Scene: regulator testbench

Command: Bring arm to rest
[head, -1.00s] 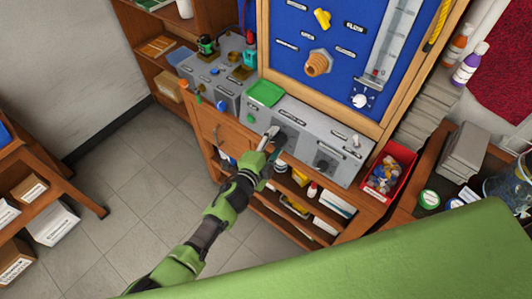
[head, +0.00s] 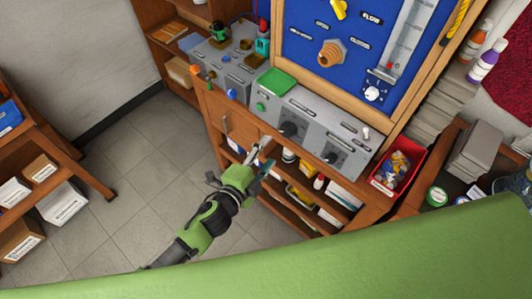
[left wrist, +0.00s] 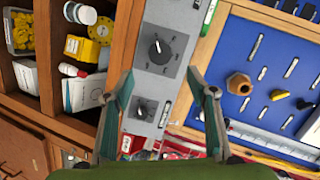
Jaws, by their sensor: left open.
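My left arm comes in from the lower left in the head view. Its gripper (head: 264,160) is in front of the wooden bench, below the grey control panel (head: 306,110). In the left wrist view the two fingers of the left gripper (left wrist: 162,95) stand wide apart with nothing between them. Beyond them that view shows the grey panel with a large black knob (left wrist: 159,47) and a smaller knob (left wrist: 145,109). The gripper appears apart from the panel. My right gripper is not in view.
A blue board (head: 352,46) with a brass fitting (head: 331,52) stands behind the panel. A red bin (head: 397,167) is at the bench's right end. Shelves under the bench hold bottles and boxes. A wooden rack (head: 70,150) stands at left. Floor (head: 150,150) between is clear.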

